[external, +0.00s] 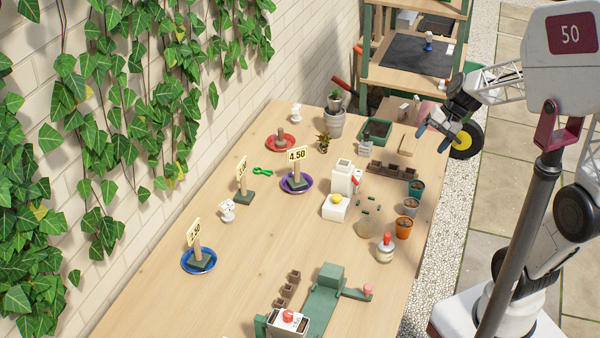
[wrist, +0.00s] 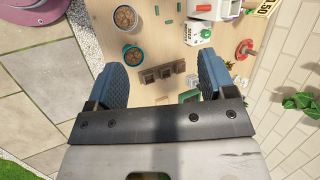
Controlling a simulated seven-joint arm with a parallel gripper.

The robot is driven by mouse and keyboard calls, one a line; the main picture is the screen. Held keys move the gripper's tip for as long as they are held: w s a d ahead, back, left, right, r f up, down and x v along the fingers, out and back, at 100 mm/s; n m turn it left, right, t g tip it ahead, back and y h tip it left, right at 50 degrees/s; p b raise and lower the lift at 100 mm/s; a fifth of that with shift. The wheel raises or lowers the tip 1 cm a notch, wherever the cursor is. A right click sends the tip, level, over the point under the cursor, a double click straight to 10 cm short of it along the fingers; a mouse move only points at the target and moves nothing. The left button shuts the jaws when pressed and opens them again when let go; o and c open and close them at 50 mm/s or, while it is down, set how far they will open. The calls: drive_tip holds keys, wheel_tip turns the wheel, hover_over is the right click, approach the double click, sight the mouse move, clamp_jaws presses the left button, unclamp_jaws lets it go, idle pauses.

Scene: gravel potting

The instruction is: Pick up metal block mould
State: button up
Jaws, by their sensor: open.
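My gripper (external: 438,130) is open above the table's far right edge. In the wrist view its two blue fingers (wrist: 162,78) are wide apart with nothing between them. A row of dark brown blocks (external: 388,170) lies on the table below and left of it; the row also shows beyond the fingertips in the wrist view (wrist: 163,73). A grey metal box with dark openings and a red knob (external: 288,322) stands at the near end, cut off by the frame. It looks like the metal block mould, but I cannot be sure.
A green press (external: 325,300) stands by the metal box, near more brown blocks (external: 286,290). Several pots line the right edge, including an orange one (external: 403,229). A white container (external: 342,176) and a green tray (external: 376,131) stand inward.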

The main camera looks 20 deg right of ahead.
drive_tip(key=w+a+f+m+y, duration=0.1)
drive_tip(key=w+f+m+y, duration=0.25)
drive_tip(key=w, duration=0.45)
drive_tip(key=m+t, duration=0.8)
drive_tip(key=m, duration=0.8)
approach(369, 143)
drive_tip(key=x, duration=0.2)
drive_tip(key=shift+w+a+f, duration=0.15)
drive_tip(key=shift+a+f, duration=0.1)
drive_tip(key=shift+a, duration=0.05)
drive_tip(key=shift+x, duration=1.3)
drive_tip(key=shift+w+a, duration=0.1)
drive_tip(key=shift+x, duration=2.45)
drive_tip(key=shift+r, duration=0.1)
drive_tip(key=shift+c, duration=0.2)
